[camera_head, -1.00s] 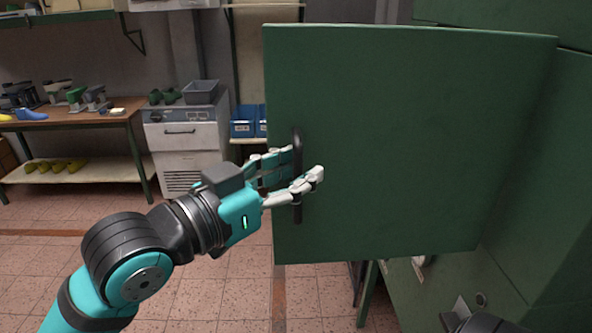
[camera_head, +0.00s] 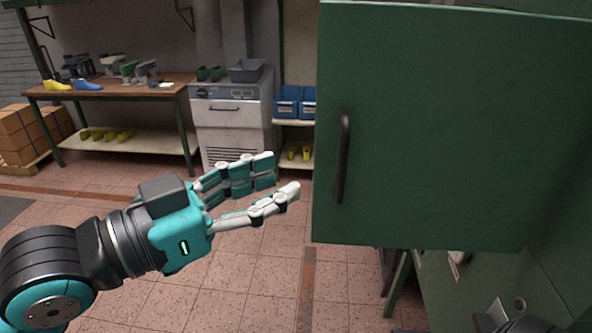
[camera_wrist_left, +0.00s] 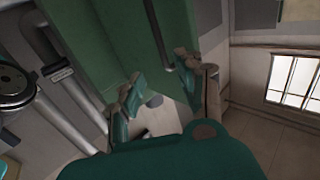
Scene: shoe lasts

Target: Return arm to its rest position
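My left gripper (camera_head: 283,180) is a teal and white adaptive gripper with its fingers spread apart and nothing between them. It is in the air left of the green door (camera_head: 450,130), clear of its black bar handle (camera_head: 343,156). In the left wrist view my left gripper's fingers (camera_wrist_left: 165,85) are apart, with the green door (camera_wrist_left: 130,35) and the dark handle (camera_wrist_left: 158,35) beyond them. My right gripper does not show clearly; only a dark part at the lower right edge of the head view may be my right arm.
The open green door and cabinet fill the right side. A workbench (camera_head: 110,92) with shoe lasts, a grey drawer unit (camera_head: 232,125) and blue bins (camera_head: 290,105) stand along the back wall. Cardboard boxes (camera_head: 25,130) are at far left. The tiled floor on the left is open.

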